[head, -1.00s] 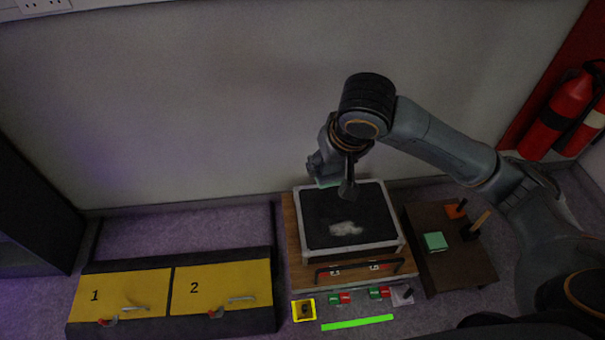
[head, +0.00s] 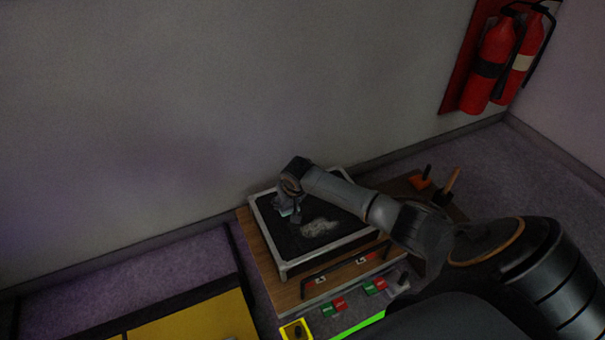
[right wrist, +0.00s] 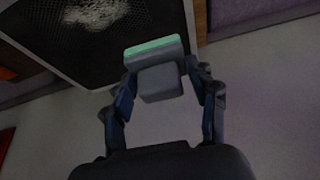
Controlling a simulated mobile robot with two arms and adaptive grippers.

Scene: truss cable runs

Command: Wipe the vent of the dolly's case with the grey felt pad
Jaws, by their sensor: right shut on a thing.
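The dolly's case (head: 285,262) has a pale frame around a dark mesh vent (head: 280,237), with a whitish dusty patch (head: 319,228) on it. The vent also shows at the top left of the right wrist view (right wrist: 62,42). My right gripper (head: 290,212) is over the back left part of the vent, left of the patch. In the right wrist view it is shut on a grey pad (right wrist: 158,71) with a mint-green layer along its far edge. I cannot tell whether the pad touches the mesh. My left gripper is not in view.
The wooden dolly (head: 262,262) carries the case, with a dark handle bar (head: 345,268) in front. A dark side stand with an orange block (head: 420,182) and wooden-handled tool (head: 452,180) is to the right, partly behind my arm. Yellow panels (head: 205,318) lie left; the wall is behind.

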